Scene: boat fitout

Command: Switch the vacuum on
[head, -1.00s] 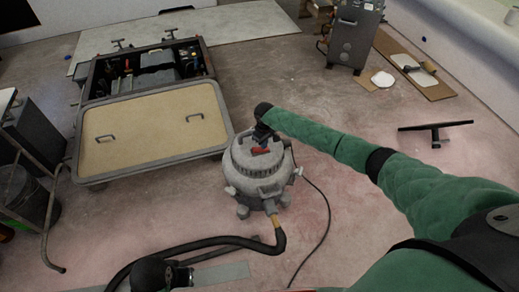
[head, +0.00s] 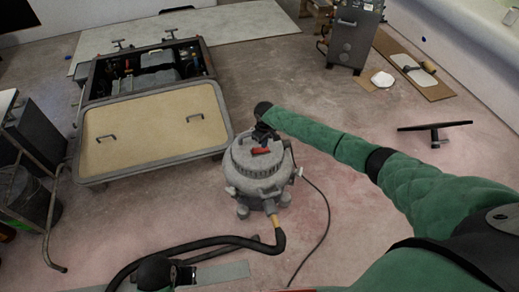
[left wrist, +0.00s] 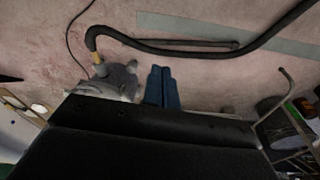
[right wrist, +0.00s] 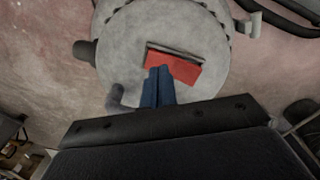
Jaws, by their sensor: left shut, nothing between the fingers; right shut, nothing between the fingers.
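The vacuum (head: 258,182) is a round grey canister standing upright on the floor in the middle of the head view. A red switch (head: 261,151) sits on its top. In the right wrist view the red switch (right wrist: 182,68) lies in a dark recess, which shows along its far edge. My right gripper (right wrist: 159,74) is shut and empty, its blue fingertips at the near edge of the switch; I cannot tell whether they touch it. My left gripper (left wrist: 162,73) is shut and empty above the floor, beside the vacuum (left wrist: 115,82) in the left wrist view.
A black hose (head: 200,243) curves from the vacuum's front across the floor. A thin cord (head: 326,215) runs from its right side. A large case with a tan lid (head: 150,125) stands to the left.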

